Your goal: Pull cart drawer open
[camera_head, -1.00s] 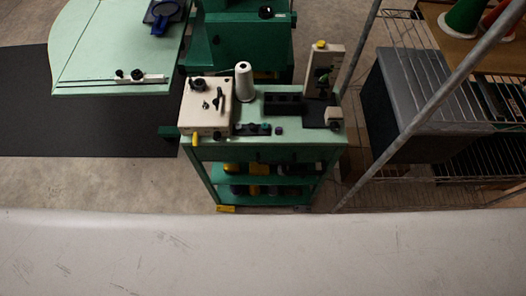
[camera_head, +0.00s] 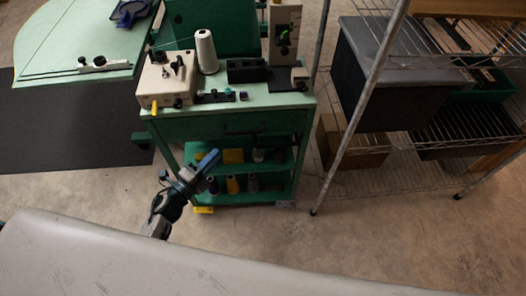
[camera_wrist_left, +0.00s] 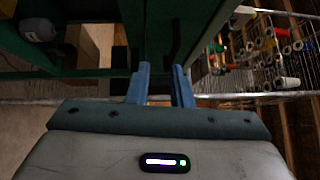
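The green cart (camera_head: 301,103) stands in the middle of the head view. Its drawer front (camera_head: 200,128) lies just under the top and looks closed, with a dark bar handle (camera_head: 250,132) across it. My left gripper (camera_head: 208,166) is in front of the cart's left side, below drawer height and left of the handle. In the left wrist view its two blue fingers (camera_wrist_left: 161,84) stand apart with nothing seen between them. Green framework fills the view beyond them; I cannot make out the handle there. My right gripper is in neither view.
On the cart top are a cream box (camera_head: 165,80), a white thread cone (camera_head: 206,52) and small dark tools. Spools stand on the lower shelves. A wire rack (camera_head: 352,128) with a grey bin (camera_head: 375,85) is to the right. Bare floor lies in front.

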